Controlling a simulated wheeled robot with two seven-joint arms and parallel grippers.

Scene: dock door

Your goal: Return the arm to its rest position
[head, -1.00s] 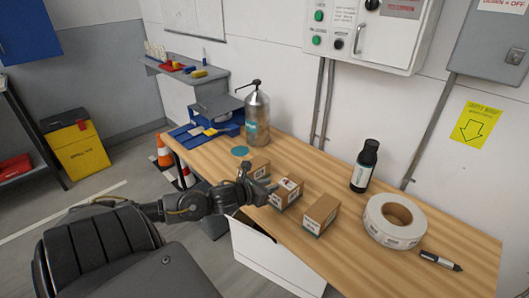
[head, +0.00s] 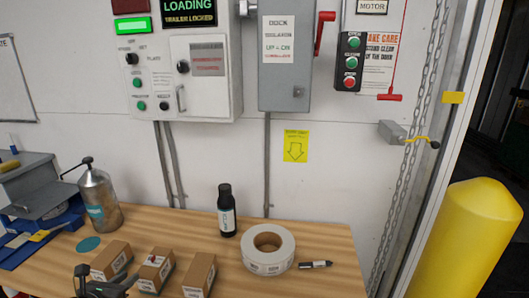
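My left gripper (head: 102,286) shows at the bottom left edge of the head view, in front of the small brown boxes on the wooden bench (head: 318,284). Only its dark end is in the picture, and I cannot tell whether its fingers are apart or shut. The left box (head: 111,262), the middle box (head: 155,271) and the right box (head: 199,277) stand in a row behind and beside it. The rest of the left arm is cut off below the frame. My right gripper is not in view.
On the bench stand a metal pump bottle (head: 101,203), a black bottle (head: 227,212), a label roll (head: 268,264) and a marker (head: 315,264). Control boxes (head: 207,82) hang on the wall. A yellow post (head: 470,240) stands at the right.

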